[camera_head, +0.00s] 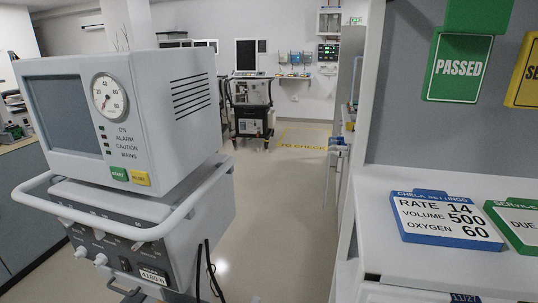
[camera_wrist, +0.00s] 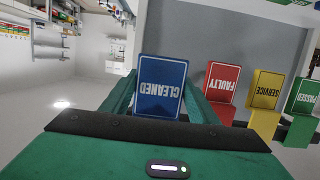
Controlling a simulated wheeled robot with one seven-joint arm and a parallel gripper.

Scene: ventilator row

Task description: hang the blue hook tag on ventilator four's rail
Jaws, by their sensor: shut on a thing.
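My gripper (camera_wrist: 160,92) has green fingers and is shut on the blue hook tag (camera_wrist: 158,86), which reads CLEANED and appears upside down in the wrist view. The tag's hook is not clear to see. Neither my gripper nor this tag shows in the head view. A grey-white ventilator (camera_head: 165,120) with a dial and dark screen stands close on the left of the head view. A white rail (camera_head: 120,222) curves around its front. I cannot read its number, so I cannot tell if it is ventilator four.
A green PASSED tag (camera_head: 458,66) and a yellow tag (camera_head: 523,70) hang on a grey panel at right. A red FAULTY tag (camera_wrist: 222,82) hangs beside them. A blue settings card (camera_head: 445,218) lies on a white shelf. Another ventilator (camera_head: 251,105) stands far back. The middle floor is clear.

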